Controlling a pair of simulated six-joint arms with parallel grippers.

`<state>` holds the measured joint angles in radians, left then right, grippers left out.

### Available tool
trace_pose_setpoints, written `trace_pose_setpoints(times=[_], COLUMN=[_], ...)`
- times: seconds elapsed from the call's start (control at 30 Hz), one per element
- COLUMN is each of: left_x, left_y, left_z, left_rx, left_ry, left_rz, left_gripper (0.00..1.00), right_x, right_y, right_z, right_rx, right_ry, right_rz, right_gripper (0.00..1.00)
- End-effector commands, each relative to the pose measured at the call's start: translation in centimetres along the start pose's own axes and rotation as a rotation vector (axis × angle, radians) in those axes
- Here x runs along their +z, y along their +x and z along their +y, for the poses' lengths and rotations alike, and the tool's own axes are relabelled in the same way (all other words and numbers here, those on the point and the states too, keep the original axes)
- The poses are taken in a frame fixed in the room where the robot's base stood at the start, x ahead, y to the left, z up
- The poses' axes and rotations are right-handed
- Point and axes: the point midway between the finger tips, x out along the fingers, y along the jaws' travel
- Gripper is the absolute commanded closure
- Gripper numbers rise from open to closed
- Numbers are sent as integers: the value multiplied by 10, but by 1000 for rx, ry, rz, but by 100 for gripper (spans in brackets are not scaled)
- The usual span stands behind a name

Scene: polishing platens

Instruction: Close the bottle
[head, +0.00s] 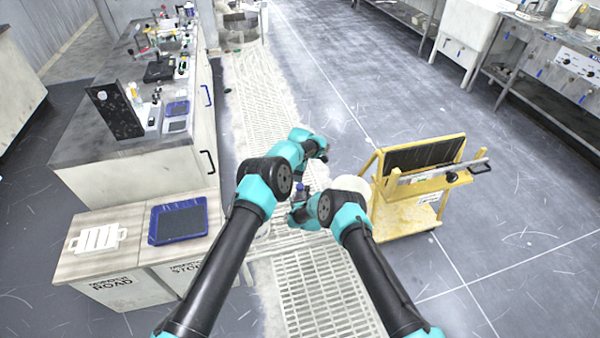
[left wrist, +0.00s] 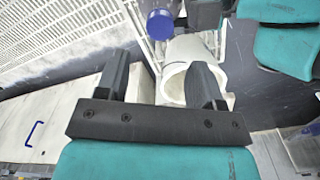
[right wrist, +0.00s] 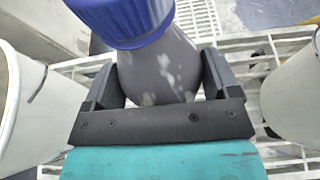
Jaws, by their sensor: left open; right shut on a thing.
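The bottle has a grey body (right wrist: 160,70) and a ribbed blue cap (right wrist: 120,18) sitting at its top in the right wrist view. How tightly the cap sits cannot be told. My right gripper (right wrist: 160,90) is shut on the grey body below the cap. In the head view the bottle (head: 300,190) looks small beside my right gripper (head: 298,212). My left gripper (head: 322,155) is above and beyond it. In the left wrist view my left gripper (left wrist: 160,80) is open and empty, and the blue cap (left wrist: 160,24) shows beyond its fingers, apart from them.
A white round container (left wrist: 178,82) stands behind the left fingers in the left wrist view. A yellow cart (head: 402,215) stands to the right. A lab counter (head: 120,145) with instruments is at the left, with a blue tray (head: 152,238) in front. Pale grating (head: 320,290) covers the floor between.

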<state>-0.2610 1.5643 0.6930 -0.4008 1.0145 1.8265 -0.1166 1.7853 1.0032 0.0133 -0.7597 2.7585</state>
Motion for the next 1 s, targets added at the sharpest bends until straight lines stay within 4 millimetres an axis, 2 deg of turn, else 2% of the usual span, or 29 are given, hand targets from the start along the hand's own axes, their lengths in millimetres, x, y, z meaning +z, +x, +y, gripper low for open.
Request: trace_pose_setpoints(times=[0.2, 0.63, 0.83, 1.0], left_x=[0, 0, 0, 0], left_y=[-2, 0, 15, 36], left_z=[0, 0, 0, -1], left_rx=[0, -1, -1, -2], left_ry=[-108, -113, -113, -114], left_rz=[0, 0, 0, 0], left_gripper=[39, 39, 39, 39], right_x=[0, 0, 0, 0], right_y=[0, 0, 0, 0], right_z=[0, 0, 0, 0], right_rx=[0, 0, 0, 0], right_ry=[0, 0, 0, 0], right_rz=[0, 0, 0, 0], right_gripper=[85, 85, 85, 85])
